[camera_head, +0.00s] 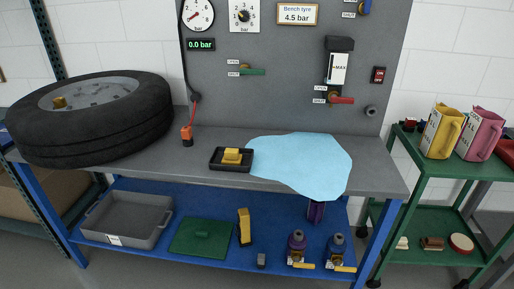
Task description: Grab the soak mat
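The soak mat appears to be the light blue flat sheet (302,162) on the right half of the grey bench top (210,178). Its outline is irregular and rounded, and its front part hangs over the bench's front edge. Its left edge lies close to a small black tray (216,165) with a yellow block in it; I cannot tell whether they touch. Neither of my grippers is in view.
A large tyre (95,125) lies on the bench's left end. An orange-red connector (186,135) hangs by the back panel. The blue lower shelf (185,215) holds a grey bin (152,233), a green lid and bottles. A green cart (402,162) with jugs stands right.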

